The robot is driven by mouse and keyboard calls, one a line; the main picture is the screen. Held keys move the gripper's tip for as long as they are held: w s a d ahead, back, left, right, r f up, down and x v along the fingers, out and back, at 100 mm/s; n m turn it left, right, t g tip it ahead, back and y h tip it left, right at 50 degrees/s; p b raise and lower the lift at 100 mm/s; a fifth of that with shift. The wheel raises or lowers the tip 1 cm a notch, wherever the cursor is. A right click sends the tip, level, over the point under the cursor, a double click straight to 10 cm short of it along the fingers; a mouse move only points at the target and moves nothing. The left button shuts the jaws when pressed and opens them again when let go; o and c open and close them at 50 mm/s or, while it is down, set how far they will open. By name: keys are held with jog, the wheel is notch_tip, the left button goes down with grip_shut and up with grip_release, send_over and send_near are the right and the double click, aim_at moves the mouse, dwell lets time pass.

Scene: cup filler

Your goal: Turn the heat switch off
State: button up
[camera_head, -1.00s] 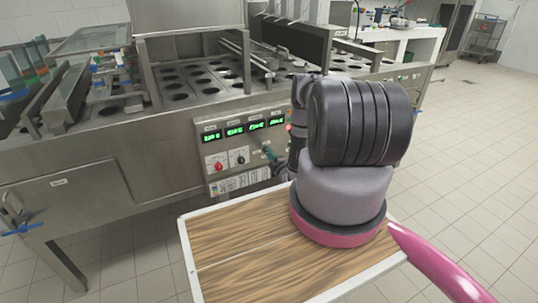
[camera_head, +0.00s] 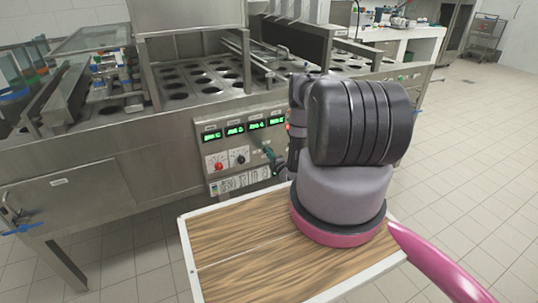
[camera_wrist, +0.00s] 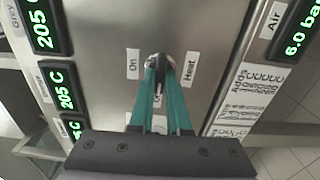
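The heat switch (camera_wrist: 157,62) is a small silver toggle on the steel panel in the wrist view, between the labels "On" (camera_wrist: 133,63) and "Heat" (camera_wrist: 191,69). My gripper (camera_wrist: 159,72) has two green fingers close together at the switch. The silver lever shows in the narrow gap between them. I cannot tell whether the fingers touch it. In the head view my gripper (camera_head: 266,150) is at the right part of the control panel (camera_head: 226,160), and the switch cannot be made out there.
The panel has several green displays (camera_head: 235,131), a red knob (camera_head: 218,164) and a black knob (camera_head: 240,157). In the wrist view, displays read 205 C (camera_wrist: 66,88) at left and 6.0 bar (camera_wrist: 294,40) at right. My wooden-topped base stands before the machine. Tiled floor (camera_head: 470,180) at right is clear.

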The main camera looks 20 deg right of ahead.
jog(key=o, duration=0.4)
jog(key=shift+s, duration=0.1)
jog(key=s, duration=1)
jog(key=shift+s+d, duration=0.2)
jog(key=shift+s, duration=0.2)
